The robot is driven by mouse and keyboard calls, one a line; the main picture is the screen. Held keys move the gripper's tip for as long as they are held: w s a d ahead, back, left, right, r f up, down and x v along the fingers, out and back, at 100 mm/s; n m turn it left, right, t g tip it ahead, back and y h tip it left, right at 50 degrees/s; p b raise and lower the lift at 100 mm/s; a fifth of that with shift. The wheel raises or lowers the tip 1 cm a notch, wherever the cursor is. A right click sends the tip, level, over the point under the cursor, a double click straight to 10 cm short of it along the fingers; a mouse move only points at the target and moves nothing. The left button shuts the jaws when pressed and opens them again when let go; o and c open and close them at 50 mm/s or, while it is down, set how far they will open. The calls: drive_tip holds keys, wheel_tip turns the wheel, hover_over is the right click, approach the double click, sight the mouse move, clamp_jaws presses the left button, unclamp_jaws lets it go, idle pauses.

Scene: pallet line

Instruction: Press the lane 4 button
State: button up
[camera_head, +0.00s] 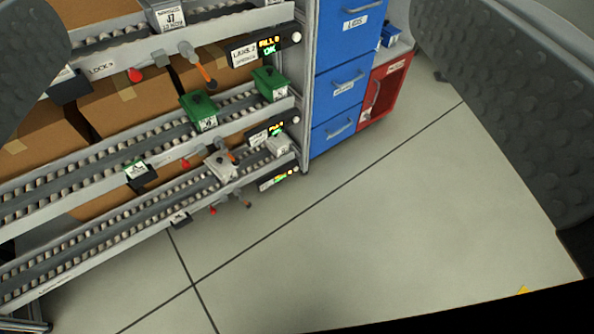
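My gripper (243,45) is open, with its two dark grey ribbed fingers wide apart at the upper left and right edges and nothing between them. Three roller lanes end at the rack's right post. The top panel (262,46) reads LANE 2, with a green display and a round white button (296,37). The middle panel (270,129) has a similar white button (296,119). The lowest panel (275,179) has a lit display and a small pale spot (294,170) that looks like its button. I cannot read a lane 4 label. All panels are apart from my fingers.
Green bins (199,110) and (270,83) sit on the middle lane, and a grey bin (221,165) on the lowest. Cardboard boxes (125,98) stand behind. Blue drawers (340,85) and a red cabinet (385,90) stand right of the rack.

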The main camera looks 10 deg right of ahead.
clamp_jaws()
idle(1.5)
